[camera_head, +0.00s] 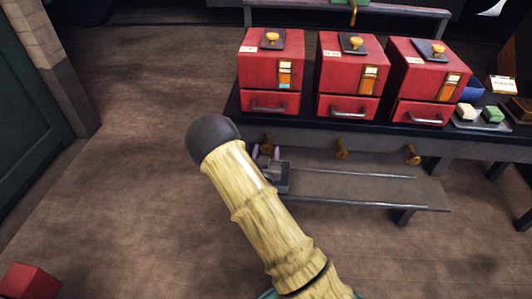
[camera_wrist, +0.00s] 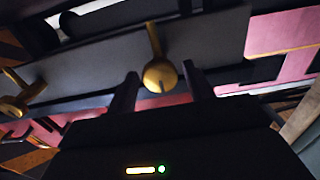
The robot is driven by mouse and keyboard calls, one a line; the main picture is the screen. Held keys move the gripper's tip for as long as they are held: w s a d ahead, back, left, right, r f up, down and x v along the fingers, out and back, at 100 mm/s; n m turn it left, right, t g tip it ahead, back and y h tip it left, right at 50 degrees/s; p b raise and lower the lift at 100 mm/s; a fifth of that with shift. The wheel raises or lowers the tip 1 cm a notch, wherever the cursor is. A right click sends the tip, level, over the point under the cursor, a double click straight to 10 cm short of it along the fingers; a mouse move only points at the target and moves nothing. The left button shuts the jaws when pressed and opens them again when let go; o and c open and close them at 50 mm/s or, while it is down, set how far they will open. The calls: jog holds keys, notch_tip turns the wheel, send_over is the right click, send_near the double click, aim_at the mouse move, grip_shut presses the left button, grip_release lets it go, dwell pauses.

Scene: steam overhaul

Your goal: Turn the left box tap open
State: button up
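The left box tap (camera_head: 266,141) is a brass tap on the bench front below the left red box (camera_head: 268,72). In the wrist view its round knob (camera_wrist: 160,76) and thin stem show between the two dark fingertips. My gripper (camera_head: 266,153) is open around or just in front of this tap; I cannot tell whether the fingers touch it. It also shows in the wrist view (camera_wrist: 161,70). My arm hides part of the gripper in the head view.
A middle tap (camera_head: 341,149) and a right tap (camera_head: 413,154) sit along the same bench front, under the middle box (camera_head: 350,75) and right box (camera_head: 428,82). A low shelf (camera_head: 350,188) with metal rails lies below.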

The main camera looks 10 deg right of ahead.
jog(key=c, duration=0.7)
jog(key=shift+n, duration=0.5)
jog(key=n+p, duration=0.2)
jog(key=n, duration=0.1)
jog(key=shift+r, duration=0.1)
jog(key=n+p, duration=0.2)
jog(key=n, duration=0.3)
jog(key=n+p, duration=0.2)
jog(key=n, duration=0.2)
jog(key=shift+n, duration=0.3)
jog(key=shift+f+n+p, duration=0.2)
jog(key=shift+n+p, duration=0.25)
jog(key=shift+n, duration=1.75)
